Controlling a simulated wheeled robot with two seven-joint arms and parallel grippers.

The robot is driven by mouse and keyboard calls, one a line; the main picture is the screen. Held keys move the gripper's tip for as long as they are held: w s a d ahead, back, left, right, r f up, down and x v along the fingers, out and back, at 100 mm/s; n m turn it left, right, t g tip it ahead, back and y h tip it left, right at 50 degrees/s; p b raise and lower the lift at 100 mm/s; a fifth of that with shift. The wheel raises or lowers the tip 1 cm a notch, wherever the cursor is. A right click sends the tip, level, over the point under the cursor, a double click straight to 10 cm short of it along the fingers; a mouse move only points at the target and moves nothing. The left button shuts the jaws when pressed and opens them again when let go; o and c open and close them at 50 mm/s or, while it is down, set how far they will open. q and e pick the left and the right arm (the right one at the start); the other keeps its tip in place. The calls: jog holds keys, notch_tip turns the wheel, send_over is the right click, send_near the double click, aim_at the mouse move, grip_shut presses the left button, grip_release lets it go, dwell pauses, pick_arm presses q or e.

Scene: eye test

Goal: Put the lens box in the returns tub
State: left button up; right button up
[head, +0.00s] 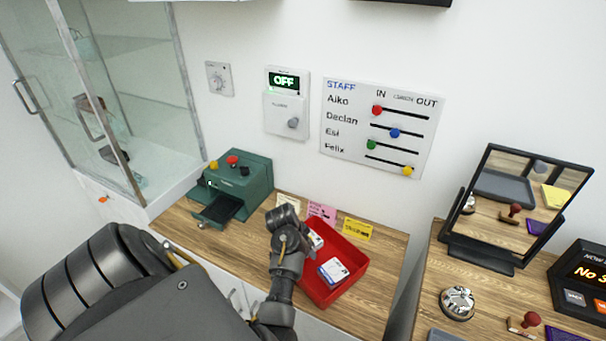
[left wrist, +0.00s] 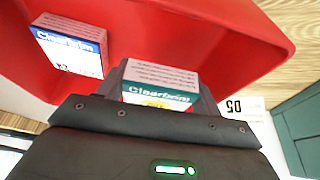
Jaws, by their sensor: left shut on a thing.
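The red tub (head: 345,250) stands on the wooden counter; it fills the upper left wrist view (left wrist: 205,35). A white box with a blue band (head: 333,271) lies inside it and also shows in the left wrist view (left wrist: 72,48). My left gripper (head: 303,232) is at the tub's left side, shut on a white box with a green band (left wrist: 155,92). In the head view the gripper partly hides a pale box (head: 316,239), which looks like the held one. Whether the held box touches the tub floor is unclear. My right gripper is not in view.
A green machine with an open drawer (head: 229,190) stands left of the tub. Small pink (head: 322,212) and yellow (head: 357,229) cards stand behind the tub. A mirror (head: 506,205) and a bell (head: 457,303) are on the separate right counter.

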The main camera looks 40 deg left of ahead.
pick_arm(q)
jog(key=o, duration=1.1)
jog(key=shift+c, duration=0.2)
jog(key=shift+r, duration=0.25)
jog(key=v, duration=1.2)
jog(key=shift+r+p, duration=0.35)
jog(key=shift+r, duration=0.1)
